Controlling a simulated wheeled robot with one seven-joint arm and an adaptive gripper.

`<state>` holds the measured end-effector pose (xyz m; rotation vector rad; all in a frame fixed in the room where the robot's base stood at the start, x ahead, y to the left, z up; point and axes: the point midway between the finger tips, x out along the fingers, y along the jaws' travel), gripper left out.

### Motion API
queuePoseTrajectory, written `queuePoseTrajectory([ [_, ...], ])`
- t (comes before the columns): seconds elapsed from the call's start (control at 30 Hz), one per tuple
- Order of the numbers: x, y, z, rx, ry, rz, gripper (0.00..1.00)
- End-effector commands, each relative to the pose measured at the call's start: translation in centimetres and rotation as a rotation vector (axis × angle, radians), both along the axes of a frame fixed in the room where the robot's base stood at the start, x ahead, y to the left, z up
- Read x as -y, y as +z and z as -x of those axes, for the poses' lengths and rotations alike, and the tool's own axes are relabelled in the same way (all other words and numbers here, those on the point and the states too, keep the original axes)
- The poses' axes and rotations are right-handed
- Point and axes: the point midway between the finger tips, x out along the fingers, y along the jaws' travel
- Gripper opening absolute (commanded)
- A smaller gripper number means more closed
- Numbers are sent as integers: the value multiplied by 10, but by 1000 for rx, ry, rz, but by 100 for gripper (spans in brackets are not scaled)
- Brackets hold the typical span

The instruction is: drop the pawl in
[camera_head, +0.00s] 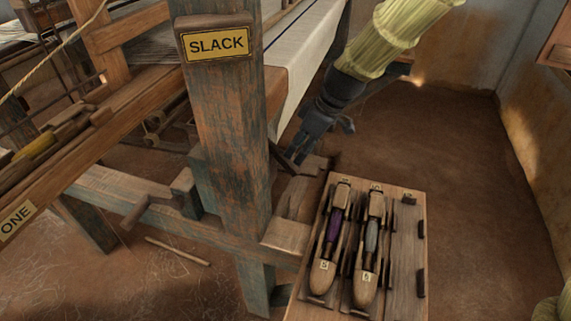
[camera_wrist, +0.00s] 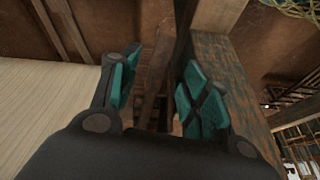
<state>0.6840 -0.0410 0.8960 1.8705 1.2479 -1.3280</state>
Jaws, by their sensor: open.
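My gripper (camera_head: 322,140) hangs just right of the thick wooden loom post (camera_head: 222,120), below the edge of the white cloth (camera_head: 300,60). It points downward. In the wrist view my gripper (camera_wrist: 160,95) is open, its two teal-padded fingers spread apart. A narrow brown wooden piece (camera_wrist: 155,80) shows in the gap between them; I cannot tell whether it is the pawl. Nothing is clearly held. I cannot make out the pawl for certain in either view; the post and my gripper cover part of that area.
A wooden tray (camera_head: 408,265) with two shuttles stands low, right of the post. The post carries a SLACK sign (camera_head: 216,45). A loom beam with a ONE label (camera_head: 16,218) is at left. Bare earthen floor (camera_head: 465,180) lies open at right. The post stands close beside the right finger.

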Motion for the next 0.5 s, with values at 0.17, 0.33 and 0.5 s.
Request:
queuePoseTrajectory([
  [0.17,-12,-28,-3,-3,1,1,46],
  [0.33,-21,-49,-5,-2,2,0,46],
  [0.5,-27,-62,-6,0,2,1,46],
])
